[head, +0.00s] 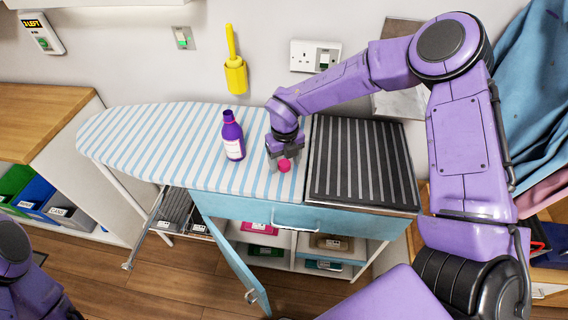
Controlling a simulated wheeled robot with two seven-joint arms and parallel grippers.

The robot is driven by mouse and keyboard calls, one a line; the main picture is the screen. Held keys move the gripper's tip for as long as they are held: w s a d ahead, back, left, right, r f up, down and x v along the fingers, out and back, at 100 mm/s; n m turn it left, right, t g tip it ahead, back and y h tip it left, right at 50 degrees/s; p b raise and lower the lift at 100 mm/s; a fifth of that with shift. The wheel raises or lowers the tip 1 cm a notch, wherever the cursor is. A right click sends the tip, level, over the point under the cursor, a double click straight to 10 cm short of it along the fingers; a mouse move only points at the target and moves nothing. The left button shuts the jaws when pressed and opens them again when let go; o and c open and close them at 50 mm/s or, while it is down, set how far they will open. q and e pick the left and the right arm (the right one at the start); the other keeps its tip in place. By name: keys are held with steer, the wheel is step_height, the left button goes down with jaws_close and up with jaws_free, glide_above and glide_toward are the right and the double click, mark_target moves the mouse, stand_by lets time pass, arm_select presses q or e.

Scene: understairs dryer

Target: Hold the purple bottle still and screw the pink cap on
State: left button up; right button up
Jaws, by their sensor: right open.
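The purple bottle (233,138) stands upright on the striped ironing board (190,122), left of my right gripper. It has a white label and a pink band at its neck. The pink cap (284,165) lies on the board near its front edge. My right gripper (284,161) is open and points down at the cap, with its fingers around or just above it; I cannot tell whether they touch it. My left gripper is out of view; only part of my left arm shows at the lower left.
A black ribbed panel (360,162) lies right of the board. An open blue door (243,266) and a pulled-out rack (172,212) stick out below. A yellow brush in its holder (235,75) is on the wall behind. The board's left part is clear.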

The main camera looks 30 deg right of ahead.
steer(key=c, duration=1.1)
steer(key=shift+r+b, duration=0.3)
steer(key=shift+r, duration=0.2)
steer(key=shift+s+a+r+b, duration=0.3)
steer(key=shift+a+r+b, duration=0.45)
steer(key=shift+a+r, duration=1.45)
steer(key=shift+s+a+r+b, duration=0.35)
steer(key=shift+a+r+b, duration=0.4)
steer(key=shift+a+r, duration=1.4)
steer(key=shift+s+a+r+b, duration=0.3)
steer(key=shift+a+r+b, duration=0.45)
steer(key=shift+a+r, duration=1.45)
steer(key=shift+a+f, duration=0.4)
steer(key=shift+f, duration=0.1)
